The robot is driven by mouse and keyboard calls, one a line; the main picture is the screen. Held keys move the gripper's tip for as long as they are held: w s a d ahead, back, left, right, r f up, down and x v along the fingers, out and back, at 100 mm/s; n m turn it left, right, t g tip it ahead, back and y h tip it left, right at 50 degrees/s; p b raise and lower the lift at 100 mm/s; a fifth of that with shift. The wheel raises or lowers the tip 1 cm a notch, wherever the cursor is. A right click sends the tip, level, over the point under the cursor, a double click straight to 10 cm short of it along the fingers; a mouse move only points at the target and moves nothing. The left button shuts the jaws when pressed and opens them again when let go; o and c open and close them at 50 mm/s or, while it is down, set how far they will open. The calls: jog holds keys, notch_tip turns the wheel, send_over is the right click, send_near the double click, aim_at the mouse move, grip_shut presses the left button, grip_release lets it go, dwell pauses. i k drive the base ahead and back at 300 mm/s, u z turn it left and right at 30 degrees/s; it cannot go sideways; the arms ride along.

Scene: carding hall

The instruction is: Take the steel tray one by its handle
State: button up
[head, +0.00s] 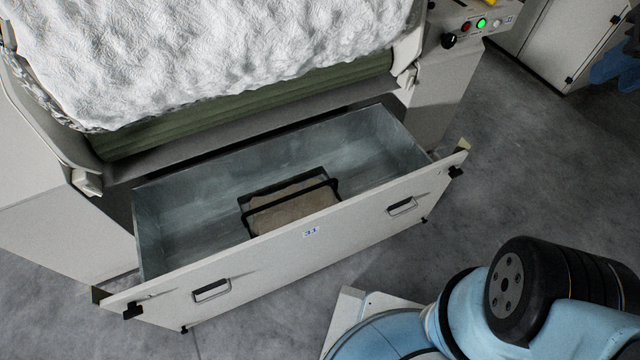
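A small dark-rimmed tray (243,206) lies inside the open drawer, near the middle of its front panel. It holds a tan, flat-looking filling. A dark bar, which looks like its handle (290,196), runs across it from left to right. The tray's near edge is hidden behind the drawer front. No other tray shows. My arm is at the lower right, outside the drawer and apart from the tray. My gripper is out of the picture.
The grey metal drawer (190,195) is pulled out of a machine; its pale front panel (270,262) has two handles and a label. White fibre (210,55) overhangs above. Floor right of the drawer is clear.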

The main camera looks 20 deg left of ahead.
aim_at(292, 205)
jog(key=z, duration=0.4)
jog(key=k, duration=1.15)
jog(key=u, duration=1.45)
jog(key=i, duration=1)
jog(key=k, duration=0.1)
jog(key=z, duration=0.15)
